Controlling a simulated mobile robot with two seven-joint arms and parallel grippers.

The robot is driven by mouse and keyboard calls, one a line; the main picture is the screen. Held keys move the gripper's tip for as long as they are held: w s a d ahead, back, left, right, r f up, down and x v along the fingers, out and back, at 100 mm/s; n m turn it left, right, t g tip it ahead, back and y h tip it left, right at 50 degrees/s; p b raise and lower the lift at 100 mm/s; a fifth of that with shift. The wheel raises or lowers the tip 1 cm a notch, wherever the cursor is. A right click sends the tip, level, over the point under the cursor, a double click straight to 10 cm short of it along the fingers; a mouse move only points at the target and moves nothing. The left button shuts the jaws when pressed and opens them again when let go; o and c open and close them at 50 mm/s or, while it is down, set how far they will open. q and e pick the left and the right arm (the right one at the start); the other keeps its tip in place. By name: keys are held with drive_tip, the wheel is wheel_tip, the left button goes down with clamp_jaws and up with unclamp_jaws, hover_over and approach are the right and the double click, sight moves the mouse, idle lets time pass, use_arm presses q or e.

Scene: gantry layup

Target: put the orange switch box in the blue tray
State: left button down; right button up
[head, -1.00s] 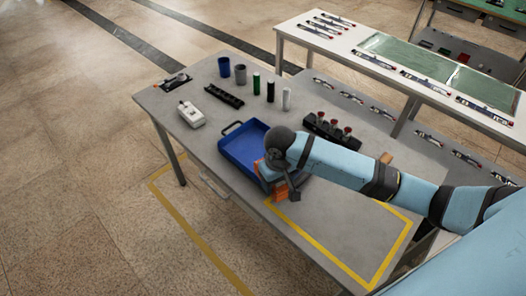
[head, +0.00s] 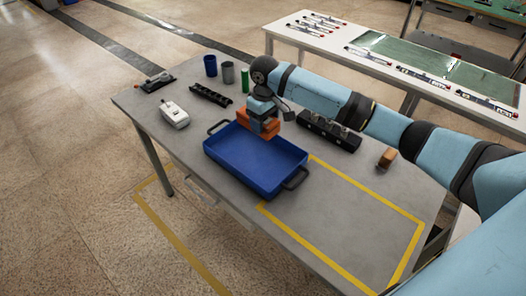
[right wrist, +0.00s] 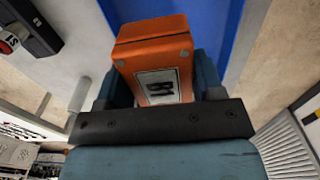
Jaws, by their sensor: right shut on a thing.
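The orange switch box (head: 257,134) is held in my right gripper (head: 264,117), over the back part of the blue tray (head: 290,165) in the head view. In the right wrist view the orange box (right wrist: 150,50) sits between the two fingers of the right gripper (right wrist: 160,80), with a pale label on its face. Blue tray surface (right wrist: 205,25) shows behind it. The tray looks empty where visible; the box and gripper cover part of its back rim. I cannot tell the exact height of the box above the tray. My left gripper is not in view.
A white device (head: 174,115) and a black rail (head: 211,95) lie left of the tray. Blue (head: 210,65) and grey (head: 228,72) cups and a green cylinder (head: 245,79) stand behind. A black holder (head: 330,132) and a brown block (head: 387,158) are to the right. The yellow-outlined area is clear.

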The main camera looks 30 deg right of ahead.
wheel_tip(320, 180, down, 12)
drive_tip(key=shift+f+b, duration=0.1)
drive_tip(key=shift+b, duration=0.25)
drive_tip(key=o, duration=1)
wheel_tip(320, 180, up, 12)
drive_tip(key=shift+r+p, duration=0.15)
drive_tip(key=shift+p, duration=0.25)
